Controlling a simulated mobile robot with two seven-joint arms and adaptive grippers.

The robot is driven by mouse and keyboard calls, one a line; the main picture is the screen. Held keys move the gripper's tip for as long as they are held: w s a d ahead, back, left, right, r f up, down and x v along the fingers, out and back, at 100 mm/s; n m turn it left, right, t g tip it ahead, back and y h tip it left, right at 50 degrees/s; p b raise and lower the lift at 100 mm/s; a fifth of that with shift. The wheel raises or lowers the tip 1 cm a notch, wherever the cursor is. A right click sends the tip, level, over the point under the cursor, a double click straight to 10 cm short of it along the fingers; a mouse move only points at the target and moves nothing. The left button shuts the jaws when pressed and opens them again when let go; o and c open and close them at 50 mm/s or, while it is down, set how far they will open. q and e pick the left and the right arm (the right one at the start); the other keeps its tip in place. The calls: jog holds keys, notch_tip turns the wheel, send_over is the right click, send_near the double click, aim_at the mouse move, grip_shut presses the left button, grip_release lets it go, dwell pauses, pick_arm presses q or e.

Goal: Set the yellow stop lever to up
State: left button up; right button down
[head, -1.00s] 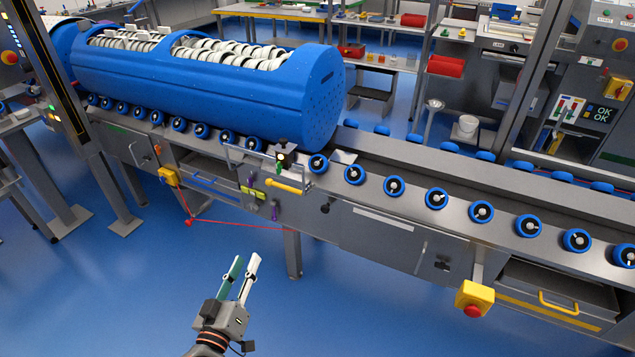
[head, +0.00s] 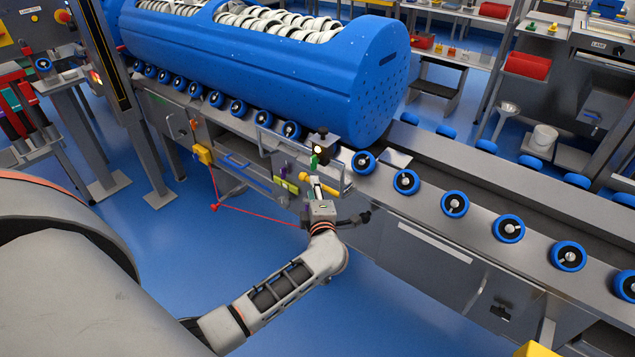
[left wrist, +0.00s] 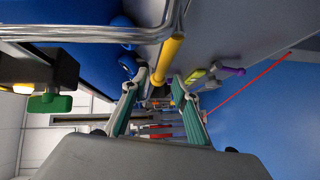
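The yellow stop lever (head: 326,181) is on the conveyor's front side, below the large blue drum. It lies roughly level along the conveyor, with its left part hidden behind my left gripper (head: 317,187). In the left wrist view the lever is a yellow bar (left wrist: 169,58), and its near end lies between the fingertips of my left gripper (left wrist: 154,86). The fingers are apart, one on each side of the bar, with gaps visible. Whether either finger touches it I cannot tell. My right gripper is not in view.
A bent metal rail (left wrist: 90,34) runs close beside the lever. A black block with a green knob (left wrist: 50,103) is close by. Purple-tipped (left wrist: 234,71) and yellow-green handles (left wrist: 194,76) are on the other side. A red cord (head: 258,216) hangs below the conveyor.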

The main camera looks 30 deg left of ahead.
pick_arm(q)
jog(key=shift+b+x, duration=0.35)
jog(key=shift+x, duration=1.95)
grip_shut()
